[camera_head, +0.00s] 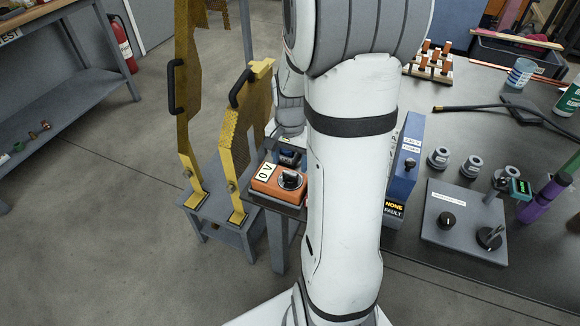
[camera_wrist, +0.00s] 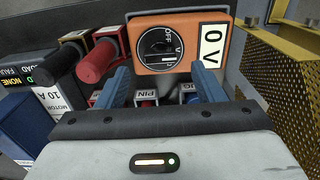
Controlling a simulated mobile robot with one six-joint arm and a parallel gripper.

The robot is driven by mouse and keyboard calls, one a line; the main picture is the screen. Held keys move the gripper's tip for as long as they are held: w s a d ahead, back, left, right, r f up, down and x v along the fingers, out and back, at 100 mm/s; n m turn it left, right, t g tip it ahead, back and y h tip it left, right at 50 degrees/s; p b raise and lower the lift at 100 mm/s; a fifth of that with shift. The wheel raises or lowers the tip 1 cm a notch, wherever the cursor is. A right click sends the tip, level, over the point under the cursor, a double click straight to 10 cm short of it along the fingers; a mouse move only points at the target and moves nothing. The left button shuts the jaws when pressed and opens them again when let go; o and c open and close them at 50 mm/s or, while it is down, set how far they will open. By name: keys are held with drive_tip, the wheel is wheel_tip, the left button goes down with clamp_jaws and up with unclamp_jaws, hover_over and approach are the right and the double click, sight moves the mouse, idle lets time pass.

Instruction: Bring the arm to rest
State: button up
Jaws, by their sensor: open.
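My gripper (camera_wrist: 160,68) shows in the wrist view with its two blue fingers apart and nothing held between them. An orange meter box (camera_wrist: 190,23) with a black dial and a white "0 V" label is just beyond the fingertips. Whether a finger touches it I cannot tell. Small blocks marked "PIN" (camera_wrist: 146,95) and "UG" (camera_wrist: 190,94) show between the fingers. In the head view my white arm fills the middle and hides most of my gripper. The orange meter (camera_head: 277,184) shows just left of the arm, on the bench corner.
A yellow perforated guard (camera_head: 246,140) stands close left of the meter. A blue box (camera_head: 406,158) and a grey control panel (camera_head: 464,222) lie right of my arm. Open floor (camera_head: 110,240) is at left.

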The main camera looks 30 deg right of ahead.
drive_tip(key=shift+r, duration=1.25)
drive_tip(key=s+a+r+n+t+p, duration=0.1)
drive_tip(key=s+a+r+n+p, duration=0.4)
drive_tip(key=r, duration=0.5)
drive_tip(key=s+a+r+n+t+p, duration=0.1)
drive_tip(key=s+a+r+n+p, duration=0.4)
drive_tip(key=r, duration=0.5)
drive_tip(key=s+a+p, duration=0.1)
drive_tip(key=s+a, duration=0.1)
drive_tip(key=a, duration=0.1)
drive_tip(key=shift+r+t, duration=0.3)
drive_tip(key=shift+d, duration=0.1)
drive_tip(key=shift+c, duration=0.3)
